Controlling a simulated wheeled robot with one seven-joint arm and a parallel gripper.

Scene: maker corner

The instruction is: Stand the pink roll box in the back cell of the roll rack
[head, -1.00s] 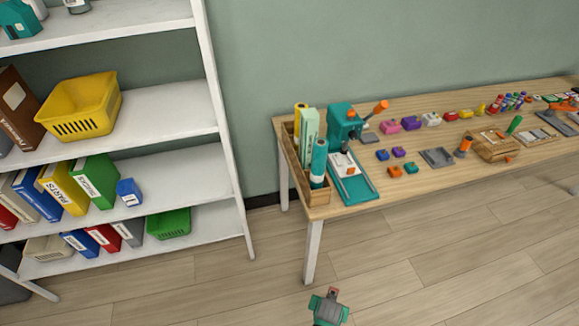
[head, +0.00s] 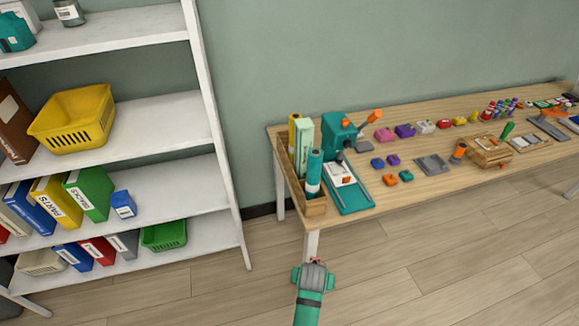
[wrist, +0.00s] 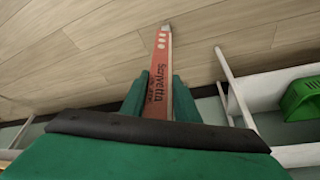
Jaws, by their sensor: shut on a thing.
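The pink roll box (wrist: 162,62) is a long, narrow box with dark lettering, held between the teal fingers of my gripper (wrist: 160,88) in the wrist view. It points away from the wrist over the floor. In the head view my gripper (head: 314,268) is in front of the table's near left leg, below the rack; the box is almost wholly hidden there. The wooden roll rack (head: 316,208) stands along the table's left end. It holds a yellow roll (head: 293,134), a pale green box (head: 303,145) and a teal roll (head: 313,172). The inside of its back cell is hidden.
The table (head: 420,198) carries a teal press (head: 337,133), a teal tray (head: 352,198) and several small coloured blocks right of the rack. A white shelf unit (head: 228,190) with folders and baskets stands left. Floor is clear in front.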

